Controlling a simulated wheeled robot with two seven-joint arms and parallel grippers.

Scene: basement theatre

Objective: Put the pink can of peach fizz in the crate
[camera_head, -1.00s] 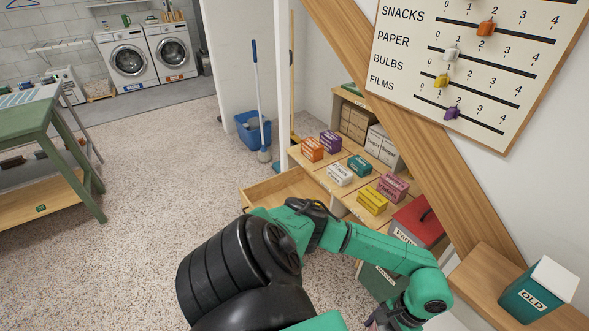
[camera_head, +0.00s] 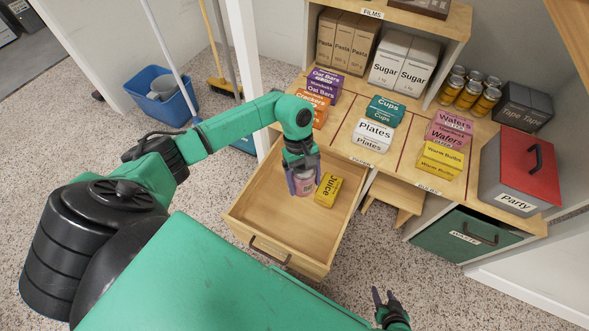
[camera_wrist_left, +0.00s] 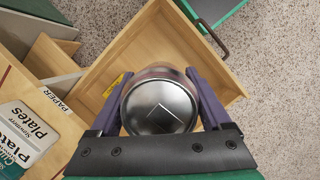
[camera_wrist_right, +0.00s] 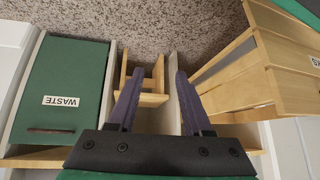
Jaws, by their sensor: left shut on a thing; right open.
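A pinkish can (camera_head: 304,185) is between the fingers of my left gripper (camera_head: 303,178), which is shut on it. The can is upright inside or just above the open wooden drawer (camera_head: 248,212); I cannot tell whether it touches the floor of the drawer. In the left wrist view its silver lid (camera_wrist_left: 160,106) faces the camera between the purple fingers. No text is readable on it. My right gripper (camera_head: 385,297) is open and empty, in front of the shelf; it also shows in the right wrist view (camera_wrist_right: 152,80). I see no clear crate in these views.
A yellow juice box (camera_head: 328,189) lies in the drawer beside the can. The counter behind holds plates boxes (camera_head: 373,134), wafers boxes (camera_head: 449,128) and a red-lidded party box (camera_head: 520,170). A green waste bin (camera_head: 465,236) is below. A blue bucket (camera_head: 160,97) stands back left.

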